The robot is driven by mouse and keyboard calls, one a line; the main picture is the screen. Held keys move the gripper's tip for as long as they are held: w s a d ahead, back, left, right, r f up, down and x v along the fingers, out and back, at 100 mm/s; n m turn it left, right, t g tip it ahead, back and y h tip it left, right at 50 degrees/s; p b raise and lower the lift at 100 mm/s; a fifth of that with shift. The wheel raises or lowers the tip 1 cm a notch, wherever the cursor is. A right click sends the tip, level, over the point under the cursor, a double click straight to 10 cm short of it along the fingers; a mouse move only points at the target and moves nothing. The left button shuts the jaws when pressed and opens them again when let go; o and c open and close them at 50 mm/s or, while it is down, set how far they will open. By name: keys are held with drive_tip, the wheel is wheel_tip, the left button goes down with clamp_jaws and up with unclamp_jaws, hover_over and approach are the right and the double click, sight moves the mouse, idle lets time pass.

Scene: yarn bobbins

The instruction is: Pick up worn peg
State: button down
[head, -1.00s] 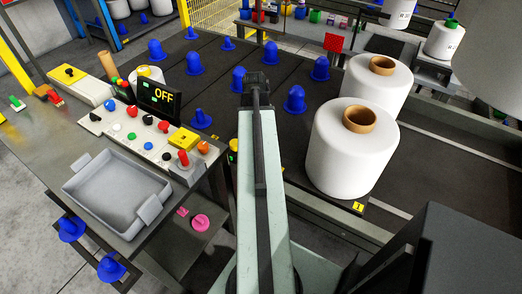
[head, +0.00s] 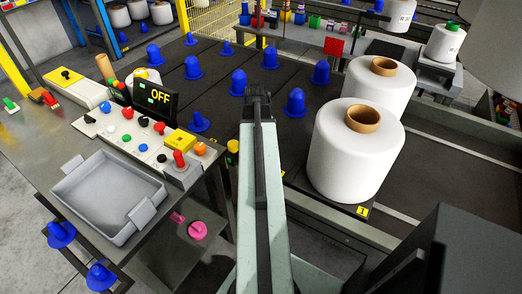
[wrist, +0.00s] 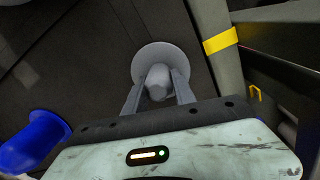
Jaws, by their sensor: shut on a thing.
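A grey peg (wrist: 158,80) with a round flange shows in the wrist view, standing out from the dark surface. My gripper (wrist: 157,92) is shut on this peg, one finger on each side of its body. In the head view my arm covers the peg, and the gripper's fingers are hidden behind the arm's end. Blue pegs (head: 239,80) stand in rows on the dark panels in the head view.
Two large white bobbins (head: 355,160) stand right of my arm. On the left is a control console (head: 150,140) with buttons and a screen (head: 158,98) reading OFF. A grey tray (head: 110,195) sits in front of it. A yellow strip (wrist: 220,40) lies right of the peg.

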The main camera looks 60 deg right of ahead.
wheel_tip(320, 180, up, 10)
drive_tip(key=p, duration=1)
drive_tip(key=shift+r, duration=0.15)
